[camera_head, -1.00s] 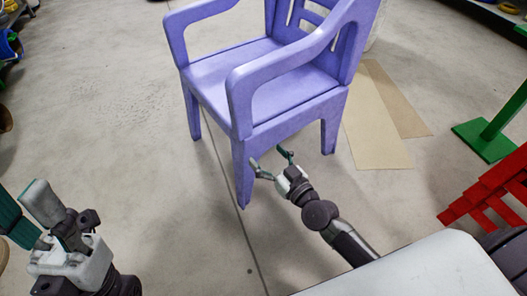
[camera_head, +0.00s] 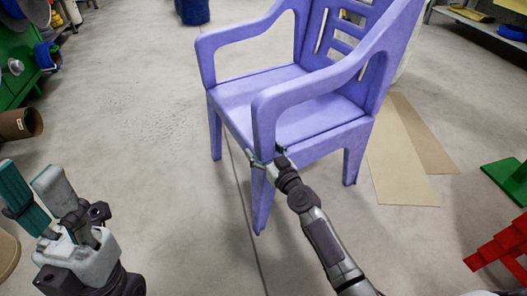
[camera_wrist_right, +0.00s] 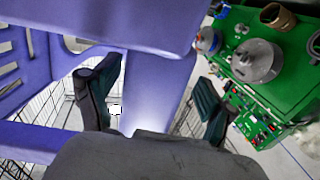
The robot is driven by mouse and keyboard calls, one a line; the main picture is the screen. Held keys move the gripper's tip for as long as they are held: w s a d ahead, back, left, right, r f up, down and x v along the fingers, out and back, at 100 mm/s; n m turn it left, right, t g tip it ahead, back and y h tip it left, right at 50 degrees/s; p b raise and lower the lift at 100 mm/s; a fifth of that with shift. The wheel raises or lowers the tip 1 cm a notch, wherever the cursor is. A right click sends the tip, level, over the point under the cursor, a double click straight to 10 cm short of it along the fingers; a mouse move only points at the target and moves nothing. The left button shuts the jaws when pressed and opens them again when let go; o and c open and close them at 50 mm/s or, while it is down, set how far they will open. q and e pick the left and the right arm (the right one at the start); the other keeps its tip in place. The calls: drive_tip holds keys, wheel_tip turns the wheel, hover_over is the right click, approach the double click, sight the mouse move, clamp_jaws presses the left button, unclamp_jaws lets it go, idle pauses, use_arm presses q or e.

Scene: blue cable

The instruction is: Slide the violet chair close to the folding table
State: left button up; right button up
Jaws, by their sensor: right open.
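The violet chair (camera_head: 290,95) stands upright on the concrete floor in the middle of the head view, its seat facing left. My right gripper (camera_head: 266,156) is at the top of its near front leg, just under the seat corner. In the right wrist view the gripper (camera_wrist_right: 155,105) is open, with the violet leg (camera_wrist_right: 150,85) showing between its two dark fingers. Contact with the leg cannot be told. My left gripper (camera_head: 32,182) is at the lower left, its fingers apart and empty, away from the chair. I cannot make out a folding table.
Flat tan boards (camera_head: 405,150) lie right of the chair. A green stand (camera_head: 508,178) and red slatted piece (camera_head: 500,250) are at the right. A green bench (camera_head: 18,62) with reels is at the left, a blue bin (camera_head: 192,10) behind. Floor left of the chair is clear.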

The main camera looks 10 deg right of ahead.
clamp_jaws()
idle(0.5)
drive_tip(key=shift+f, duration=0.1)
